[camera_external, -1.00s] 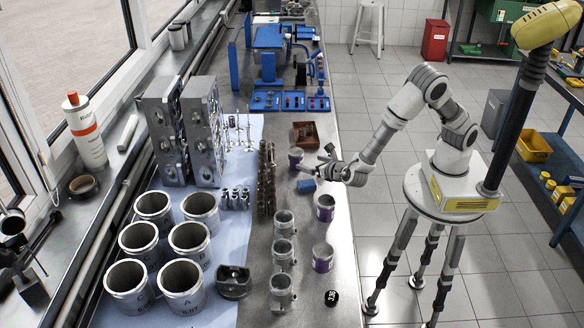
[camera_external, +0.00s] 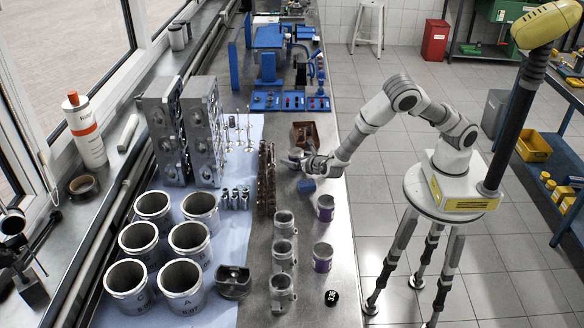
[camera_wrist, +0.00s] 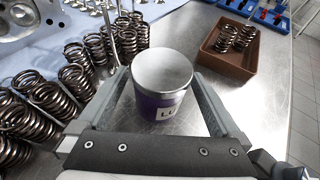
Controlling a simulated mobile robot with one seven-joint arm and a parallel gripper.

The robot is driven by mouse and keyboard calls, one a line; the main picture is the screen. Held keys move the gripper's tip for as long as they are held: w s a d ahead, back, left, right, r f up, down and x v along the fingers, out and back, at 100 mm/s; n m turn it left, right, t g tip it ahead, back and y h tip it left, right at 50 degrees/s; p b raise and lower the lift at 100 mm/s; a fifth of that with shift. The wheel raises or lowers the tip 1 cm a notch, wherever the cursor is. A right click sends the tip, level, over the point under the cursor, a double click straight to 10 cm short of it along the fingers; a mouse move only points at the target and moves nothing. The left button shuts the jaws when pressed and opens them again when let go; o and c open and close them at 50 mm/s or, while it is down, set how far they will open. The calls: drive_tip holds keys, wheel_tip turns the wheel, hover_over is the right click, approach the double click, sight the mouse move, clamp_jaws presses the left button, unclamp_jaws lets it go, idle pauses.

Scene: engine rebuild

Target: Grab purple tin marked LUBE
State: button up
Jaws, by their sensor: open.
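The purple tin (camera_wrist: 160,104) with a grey lid stands upright on the metal bench in the wrist view. Its white label shows "LU", with the rest cut off from sight. My gripper (camera_wrist: 160,78) is open, with one finger on each side of the tin. A small gap seems to show on each side, and I cannot tell whether either finger touches it. In the external view my gripper (camera_external: 297,158) is low at the bench beside the brown tray and mostly hides this tin.
Two other purple tins (camera_external: 325,208) (camera_external: 322,258) stand nearer the camera. A brown tray (camera_wrist: 228,60) holding springs is close behind on the right. Several loose springs (camera_wrist: 45,95) crowd the left. A blue cylinder (camera_external: 306,186) lies near my gripper.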

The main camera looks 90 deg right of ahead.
drive_tip(key=shift+c, duration=0.3)
clamp_jaws()
drive_tip(key=shift+r, duration=0.1)
